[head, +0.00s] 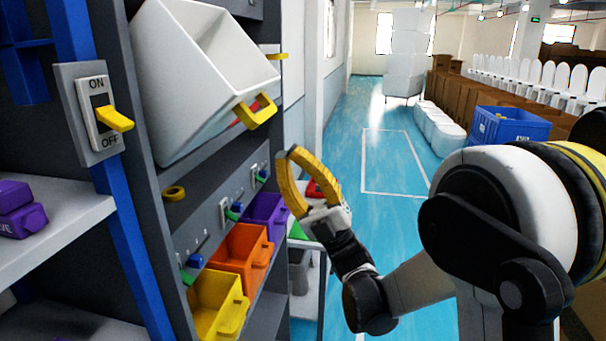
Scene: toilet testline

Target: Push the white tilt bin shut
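The white tilt bin (190,75) is at the upper left in the head view, set in the grey shelf unit. It is tilted out, with its front edge and yellow handle (257,111) leaning to the right. My gripper (287,157) has yellow curved fingers and is below and to the right of the handle, apart from it. Its fingertips point up and left and look closed together, with nothing visible held between them.
Yellow (218,305), orange (240,252) and purple (266,218) bins sit lower in the unit. A switch panel with a yellow lever (114,119) is left of the white bin. Blue floor (385,160) is open to the right, with a blue crate (510,125) beyond.

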